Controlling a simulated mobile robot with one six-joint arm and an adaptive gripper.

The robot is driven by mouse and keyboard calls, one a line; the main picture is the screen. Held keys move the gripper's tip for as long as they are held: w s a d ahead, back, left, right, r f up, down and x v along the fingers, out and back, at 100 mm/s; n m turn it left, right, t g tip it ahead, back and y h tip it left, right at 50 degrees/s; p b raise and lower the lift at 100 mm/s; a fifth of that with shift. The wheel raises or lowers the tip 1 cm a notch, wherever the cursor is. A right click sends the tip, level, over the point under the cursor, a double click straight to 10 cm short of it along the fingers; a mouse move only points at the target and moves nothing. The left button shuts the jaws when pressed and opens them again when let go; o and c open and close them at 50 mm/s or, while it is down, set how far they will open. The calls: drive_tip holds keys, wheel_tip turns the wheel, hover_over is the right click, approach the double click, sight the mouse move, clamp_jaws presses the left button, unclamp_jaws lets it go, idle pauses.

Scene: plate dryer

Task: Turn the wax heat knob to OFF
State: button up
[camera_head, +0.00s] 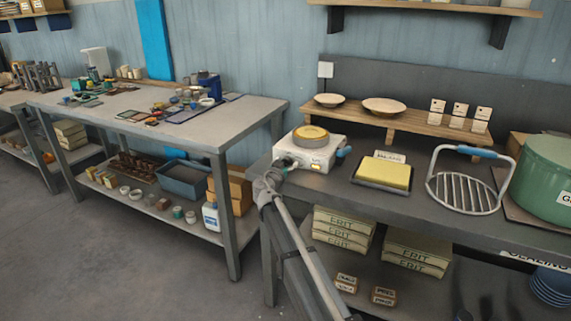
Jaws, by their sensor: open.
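The wax heater is a white box (318,154) with a round yellow wax pan (311,133) on top, at the left end of the dark bench. A small dark knob (284,162) seems to show at its front left, but its marks and setting are too small to read. My gripper (279,170) is open and close to that front left corner. Its fingers are small in this view, and I cannot tell whether they touch the knob. My arm comes up from the bottom of the picture and hides part of the bench's left edge.
A yellow block on a dark tray (380,184), a wire rack with a blue grip (465,198) and a green pot (545,170) stand to the right. A wooden riser (400,119) holds plates behind. A blue handle (344,151) sticks out right of the heater.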

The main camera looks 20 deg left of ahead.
drive_tip(key=c, duration=1.1)
drive_tip(key=shift+c, duration=0.2)
drive_tip(key=shift+n, duration=1.5)
drive_tip(key=o, duration=1.1)
drive_tip(key=shift+o, duration=0.2)
drive_tip(key=shift+s, duration=0.1)
